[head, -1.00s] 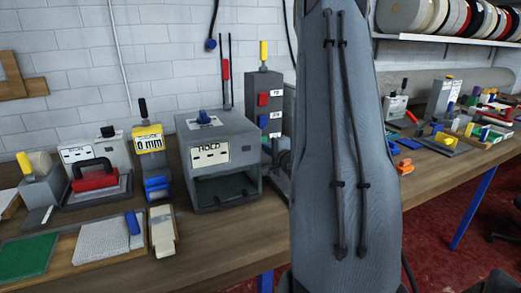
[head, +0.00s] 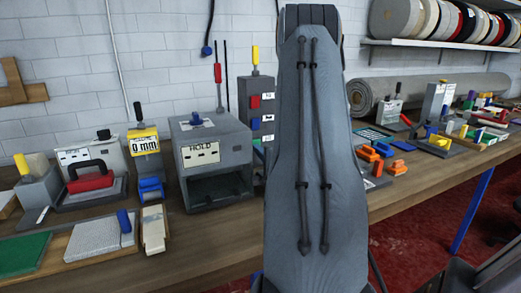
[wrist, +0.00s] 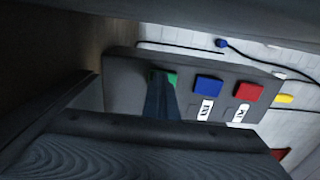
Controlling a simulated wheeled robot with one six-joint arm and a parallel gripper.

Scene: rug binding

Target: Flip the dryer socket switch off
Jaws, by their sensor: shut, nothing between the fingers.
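A grey upright socket box (head: 243,98) stands on the bench, partly hidden by my arm in the head view. It carries red (head: 254,101), blue (head: 255,122) and green (head: 256,142) switches, with white labels and a yellow-handled lever on top. In the wrist view the box (wrist: 125,85) lies sideways, with green (wrist: 172,77), blue (wrist: 209,87) and red (wrist: 248,92) switches. My gripper (wrist: 157,80) is shut and empty, its tip over the green switch. I cannot tell whether it touches. The labels are too small to read, so I cannot tell which switch is the dryer's.
A grey machine marked HOLD (head: 215,150), with a dark opening, stands left of the socket box. Several small tools and blocks crowd the bench (head: 215,235) on both sides.

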